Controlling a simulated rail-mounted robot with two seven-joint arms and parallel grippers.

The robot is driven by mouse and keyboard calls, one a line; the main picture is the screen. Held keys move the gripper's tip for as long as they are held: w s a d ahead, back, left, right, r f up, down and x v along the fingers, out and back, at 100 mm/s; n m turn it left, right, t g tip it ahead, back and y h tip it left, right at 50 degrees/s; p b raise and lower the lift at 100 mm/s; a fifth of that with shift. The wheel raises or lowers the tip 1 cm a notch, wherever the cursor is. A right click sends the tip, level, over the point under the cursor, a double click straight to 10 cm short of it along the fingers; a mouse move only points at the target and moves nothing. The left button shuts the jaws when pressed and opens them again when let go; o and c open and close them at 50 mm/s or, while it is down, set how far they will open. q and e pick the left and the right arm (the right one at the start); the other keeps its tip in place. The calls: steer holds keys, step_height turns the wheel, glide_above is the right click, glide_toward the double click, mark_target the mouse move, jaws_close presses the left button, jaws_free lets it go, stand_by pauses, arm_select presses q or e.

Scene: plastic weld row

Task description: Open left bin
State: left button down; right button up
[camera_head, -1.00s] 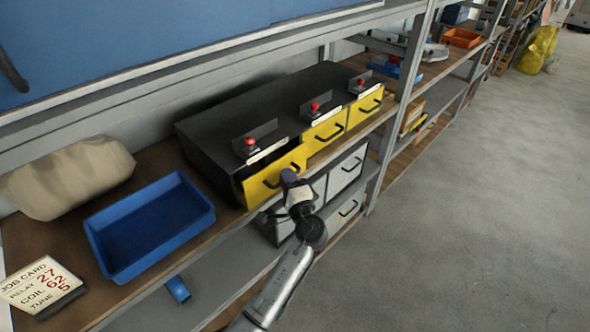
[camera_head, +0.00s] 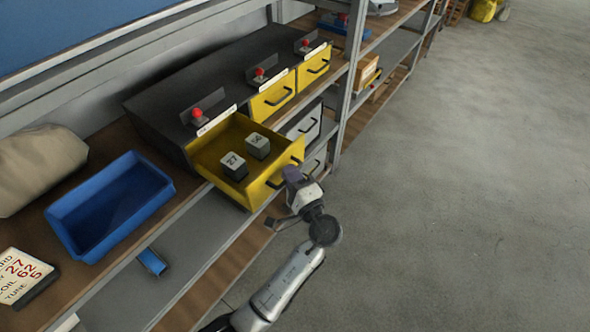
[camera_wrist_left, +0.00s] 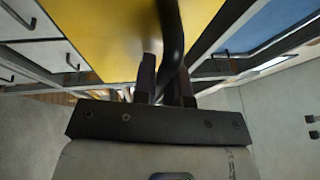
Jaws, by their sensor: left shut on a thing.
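The left bin (camera_head: 222,158) is a yellow drawer at the left end of a dark cabinet (camera_head: 160,100). It is pulled well out. Two grey blocks lie inside, one marked 27 (camera_head: 233,165) and one that seems to read 56 (camera_head: 257,146). My left gripper (camera_head: 288,180) is at the bin's front, shut on its dark handle. In the left wrist view the handle (camera_wrist_left: 170,40) runs between the fingers (camera_wrist_left: 165,85), with the yellow front behind it. My right gripper is not in view.
Two closed yellow bins, middle (camera_head: 271,97) and right (camera_head: 315,66), sit beside it, with red knobs above. A blue tray (camera_head: 70,240), a job card (camera_head: 22,275) and a beige sack (camera_head: 40,165) are on the shelf at left. The floor at right is clear.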

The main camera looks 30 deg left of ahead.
arm_select(q)
steer(key=shift+d, duration=0.1)
steer(key=c, duration=1.2)
jaws_free()
